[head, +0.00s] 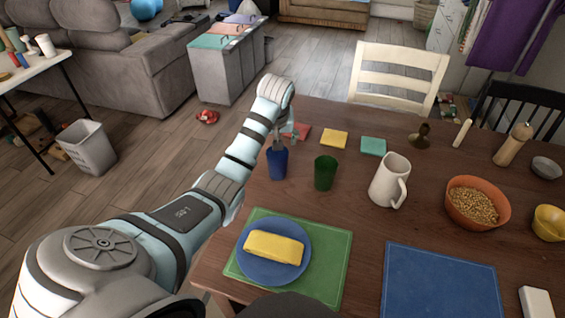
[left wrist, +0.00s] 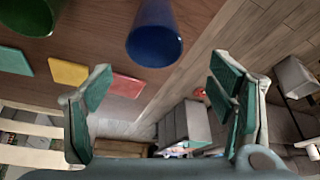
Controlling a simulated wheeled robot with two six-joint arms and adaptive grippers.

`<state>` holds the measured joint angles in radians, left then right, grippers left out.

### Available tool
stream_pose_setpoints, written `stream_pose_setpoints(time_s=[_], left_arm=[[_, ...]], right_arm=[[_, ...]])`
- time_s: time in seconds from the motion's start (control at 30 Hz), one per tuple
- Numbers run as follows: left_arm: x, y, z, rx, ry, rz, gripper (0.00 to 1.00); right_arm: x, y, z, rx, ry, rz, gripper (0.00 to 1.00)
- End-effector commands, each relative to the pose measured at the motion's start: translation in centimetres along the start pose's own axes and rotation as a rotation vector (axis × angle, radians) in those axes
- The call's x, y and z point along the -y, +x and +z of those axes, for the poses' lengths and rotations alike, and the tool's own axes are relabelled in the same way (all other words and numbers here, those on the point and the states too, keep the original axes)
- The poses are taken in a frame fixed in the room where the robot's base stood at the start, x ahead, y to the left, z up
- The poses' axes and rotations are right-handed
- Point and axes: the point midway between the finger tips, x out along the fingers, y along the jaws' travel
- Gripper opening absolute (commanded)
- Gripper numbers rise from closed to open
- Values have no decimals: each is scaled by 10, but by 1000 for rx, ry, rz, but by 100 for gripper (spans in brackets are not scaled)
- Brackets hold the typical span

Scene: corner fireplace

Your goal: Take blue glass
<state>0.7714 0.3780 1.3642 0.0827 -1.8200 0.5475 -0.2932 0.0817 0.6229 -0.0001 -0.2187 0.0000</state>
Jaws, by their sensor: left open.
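The blue glass (head: 277,164) stands upright on the wooden table near its left edge. My left gripper (head: 283,140) is at the glass's far upper side in the head view and partly overlaps its rim. In the left wrist view, the blue glass (left wrist: 154,40) shows at the top, between the lines of the two spread fingers and just beyond their tips. The left gripper (left wrist: 165,78) is open and empty. Whether a finger touches the glass cannot be told. My right gripper is not in view.
A green glass (head: 325,173) stands close to the right of the blue one, with a white pitcher (head: 388,182) beyond it. Red, yellow and teal coasters lie behind. A blue plate (head: 246,266) with a yellow block sits on a green mat (head: 335,250) in front.

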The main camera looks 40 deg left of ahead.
Motion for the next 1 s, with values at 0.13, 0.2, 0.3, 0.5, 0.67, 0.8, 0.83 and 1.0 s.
stream_pose_setpoints(time_s=[0.13, 0.2, 0.3, 0.5, 0.67, 0.8, 0.83, 1.0], left_arm=[[-6, 45, 4, 5, 9, 1, 76], [-7, 59, 3, 3, 10, 3, 76], [-7, 70, 3, 2, 10, 3, 76], [-10, 109, 6, 2, 7, 1, 76], [-8, 120, 5, 0, 7, 1, 76], [-8, 119, 4, -1, 7, 1, 76], [-8, 119, 4, -1, 7, 1, 71], [-8, 119, 4, 0, 7, 1, 44]], right_arm=[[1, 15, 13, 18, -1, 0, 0], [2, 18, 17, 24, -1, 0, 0], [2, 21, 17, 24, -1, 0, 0], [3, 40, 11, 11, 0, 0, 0], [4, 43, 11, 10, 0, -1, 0], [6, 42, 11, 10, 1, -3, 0], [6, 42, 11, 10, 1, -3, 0], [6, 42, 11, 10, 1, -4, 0]])
